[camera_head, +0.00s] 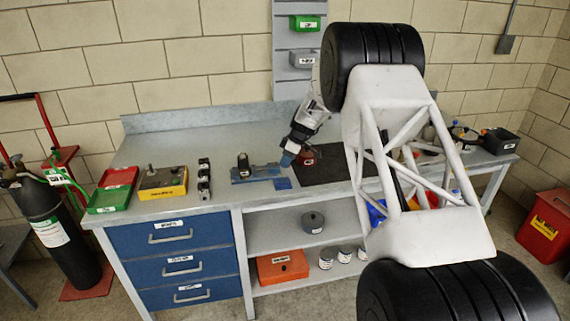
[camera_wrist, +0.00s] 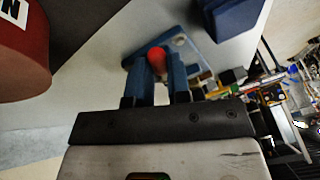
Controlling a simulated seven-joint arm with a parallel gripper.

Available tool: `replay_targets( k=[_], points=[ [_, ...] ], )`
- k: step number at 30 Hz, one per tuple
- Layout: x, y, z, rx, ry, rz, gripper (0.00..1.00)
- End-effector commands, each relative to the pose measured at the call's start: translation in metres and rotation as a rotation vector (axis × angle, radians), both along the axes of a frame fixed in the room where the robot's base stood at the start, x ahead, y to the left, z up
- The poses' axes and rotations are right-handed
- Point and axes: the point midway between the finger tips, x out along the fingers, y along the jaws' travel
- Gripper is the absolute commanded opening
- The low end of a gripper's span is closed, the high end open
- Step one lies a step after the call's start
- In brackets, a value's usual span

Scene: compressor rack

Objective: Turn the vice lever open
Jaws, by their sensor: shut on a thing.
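The blue vice (camera_head: 258,174) sits on the bench top, left of the dark mat. My gripper (camera_head: 287,159) reaches down at the vice's right end. In the wrist view my gripper (camera_wrist: 160,72) has its two blue fingers closed on a red round knob (camera_wrist: 157,58), which appears to be the end of the vice lever. The lever's shaft is hidden by the fingers. A blue plate with a pale round part (camera_wrist: 180,42) lies just beyond the knob, and a blue block stands above it; both look like parts of the vice.
A red labelled container (camera_head: 306,153) stands close to my gripper on the dark mat (camera_head: 335,170); it also shows in the wrist view (camera_wrist: 22,55). Left on the bench are a yellow box (camera_head: 163,184), dark small blocks (camera_head: 204,178) and red-green trays (camera_head: 112,190).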

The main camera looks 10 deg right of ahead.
Motion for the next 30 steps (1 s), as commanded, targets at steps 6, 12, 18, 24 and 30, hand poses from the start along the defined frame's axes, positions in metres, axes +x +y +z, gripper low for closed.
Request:
replay_targets(
  k=[6,12,18,24,30],
  points=[
    [0.010,-0.002,0.000,-0.001,0.001,0.186,0.00],
    [0.016,-0.002,0.000,-0.001,0.000,0.308,0.00],
    [0.019,-0.002,0.001,-0.001,-0.001,0.373,0.00],
    [0.020,-0.002,0.000,-0.001,-0.001,0.389,0.00],
    [0.020,-0.001,0.001,-0.001,-0.001,0.389,0.00]
  ],
)
